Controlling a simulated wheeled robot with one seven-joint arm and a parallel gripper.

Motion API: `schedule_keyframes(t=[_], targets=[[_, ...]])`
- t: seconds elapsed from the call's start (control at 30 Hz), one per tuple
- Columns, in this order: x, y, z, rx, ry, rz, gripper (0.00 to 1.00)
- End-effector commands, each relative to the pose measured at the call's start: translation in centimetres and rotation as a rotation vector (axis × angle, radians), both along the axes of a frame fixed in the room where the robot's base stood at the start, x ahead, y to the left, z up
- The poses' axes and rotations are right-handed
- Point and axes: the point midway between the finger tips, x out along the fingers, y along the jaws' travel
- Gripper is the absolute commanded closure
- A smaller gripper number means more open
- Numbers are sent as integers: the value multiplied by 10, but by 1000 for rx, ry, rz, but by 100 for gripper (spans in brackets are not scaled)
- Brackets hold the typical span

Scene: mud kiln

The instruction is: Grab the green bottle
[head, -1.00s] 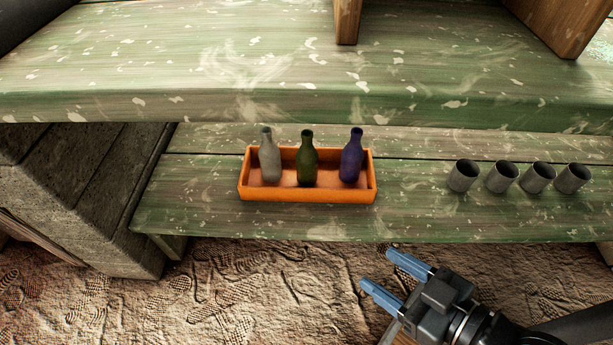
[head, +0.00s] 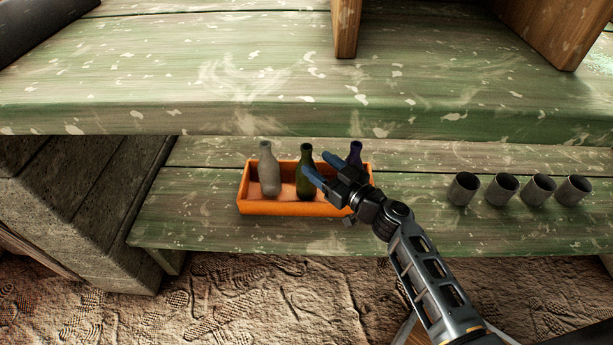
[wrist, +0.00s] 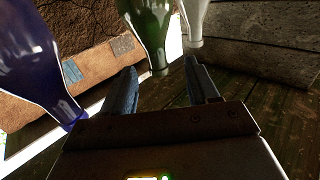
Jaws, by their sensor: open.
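The green bottle (head: 305,172) stands upright in the middle of the orange tray (head: 285,208), between a grey bottle (head: 268,171) and a blue bottle (head: 355,152). My gripper (head: 316,165) is open, reaching over the tray's right part with its fingertips close to the green bottle's right side. It covers most of the blue bottle. In the wrist view, the green bottle (wrist: 150,32) appears neck-down, its mouth in the gap between my open fingertips (wrist: 160,74). The blue bottle (wrist: 35,65) is to the left there and the grey bottle (wrist: 195,18) to the right. Contact cannot be told.
The tray sits on a lower green plank shelf (head: 190,218). Several grey cups (head: 500,190) stand in a row to the right. A wide upper green shelf (head: 230,75) overhangs behind the bottles. A stone block (head: 75,200) is at the left.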

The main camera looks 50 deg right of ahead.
Motion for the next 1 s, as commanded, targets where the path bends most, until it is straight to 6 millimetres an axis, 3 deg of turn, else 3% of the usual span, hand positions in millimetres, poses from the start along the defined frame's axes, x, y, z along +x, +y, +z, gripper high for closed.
schedule_keyframes(t=[0.6, 0.93, 1.0], targets=[[71, -14, 3, -3, -10, -1, 41], [78, -15, 3, -3, -8, -1, 41], [78, -15, 3, -3, -8, -1, 46]])
